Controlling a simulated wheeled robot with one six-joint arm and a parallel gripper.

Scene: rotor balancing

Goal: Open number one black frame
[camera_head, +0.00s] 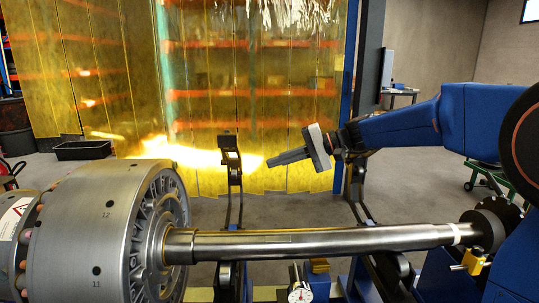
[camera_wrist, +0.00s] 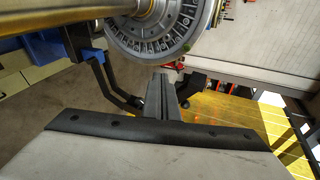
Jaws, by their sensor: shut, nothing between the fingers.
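A black frame (camera_head: 233,165) stands upright behind the shaft, near the middle of the head view. A second black frame (camera_head: 355,185) stands farther right, partly behind my arm. No number is readable on either, so I cannot tell which is number one. My gripper (camera_head: 269,162) is shut and empty, its fingers pointing left toward the middle frame, with a visible gap in the picture. In the wrist view the closed fingers (camera_wrist: 160,76) lie between a black bent arm (camera_wrist: 100,75) on the left and a black part (camera_wrist: 194,103) on the right.
A large metal rotor (camera_head: 110,230) with a long shiny shaft (camera_head: 320,240) fills the front. A dial gauge (camera_head: 299,291) sits below the shaft. A yellow translucent curtain (camera_head: 245,80) hangs behind. A black tray (camera_head: 83,150) lies on the floor at left.

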